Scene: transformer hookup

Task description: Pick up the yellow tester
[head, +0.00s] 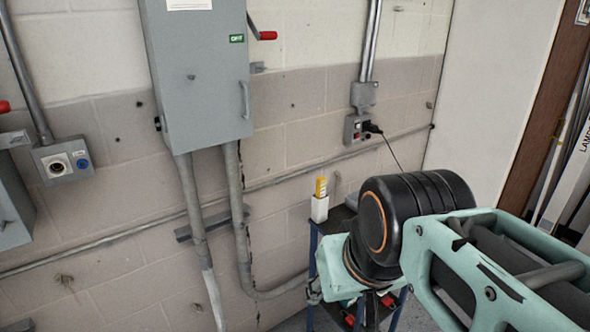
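The yellow tester (321,187) stands upright in a small white holder (320,209). Only its upper part shows; the holder hides its lower part. The holder is at the left end of a dark-topped cart (334,222) against the block wall. My arm crosses the right side of the head view in front of the cart and hides much of it. I cannot make out my gripper or its fingers in this view.
A grey electrical cabinet (198,75) with a red-handled lever (266,36) hangs left of the cart, with conduits running down from it. An outlet box (357,130) with a black plug and cable is above the cart. Red items (388,300) show low under my arm.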

